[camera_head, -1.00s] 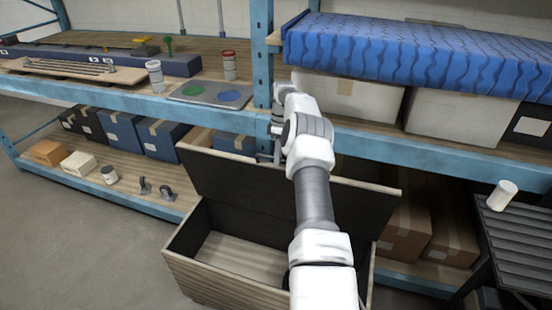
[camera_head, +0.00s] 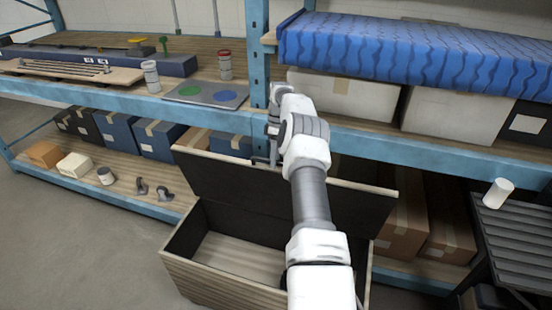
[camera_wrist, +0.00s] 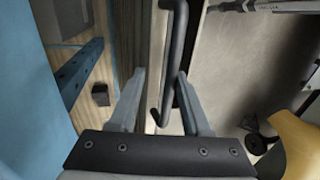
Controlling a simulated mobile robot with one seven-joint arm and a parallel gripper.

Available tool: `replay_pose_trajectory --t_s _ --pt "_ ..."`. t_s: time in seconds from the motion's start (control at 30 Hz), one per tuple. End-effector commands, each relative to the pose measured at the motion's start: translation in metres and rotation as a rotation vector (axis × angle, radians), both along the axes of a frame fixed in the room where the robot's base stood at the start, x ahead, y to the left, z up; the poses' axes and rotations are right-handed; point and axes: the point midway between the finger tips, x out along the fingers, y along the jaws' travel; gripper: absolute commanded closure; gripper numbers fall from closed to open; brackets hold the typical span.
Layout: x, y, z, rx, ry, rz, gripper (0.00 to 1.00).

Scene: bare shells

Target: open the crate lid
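The wooden crate (camera_head: 215,283) stands open on the floor in front of the shelving, with a pale slatted bottom and dark inner walls. Its lid (camera_head: 230,184) is raised and stands steeply at the crate's back side, dark face toward me. My gripper (camera_head: 272,148) is at the lid's top edge, partly hidden by my arm. In the wrist view, my gripper's two grey fingers (camera_wrist: 160,85) are apart, with the black bar handle (camera_wrist: 177,50) running between them. I cannot tell whether either finger touches the handle.
A blue rack post (camera_head: 259,60) and the shelf beam (camera_head: 420,153) are close to my gripper. Boxes and small items line the left shelves. A dark slatted table (camera_head: 520,240) with a white cylinder (camera_head: 499,193) stands at right. The floor (camera_head: 60,260) at left is clear.

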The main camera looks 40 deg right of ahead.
Motion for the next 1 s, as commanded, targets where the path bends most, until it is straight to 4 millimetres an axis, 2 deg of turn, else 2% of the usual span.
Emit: replay_pose_trajectory --t_s 0.23,0.6,1.0 --pt "0.003 -0.002 0.011 -0.002 -0.004 0.0 0.53" --pt "0.007 -0.009 0.058 -0.001 -0.001 0.0 0.53" --pt "0.008 -0.011 0.072 0.001 0.0 -0.001 0.53"
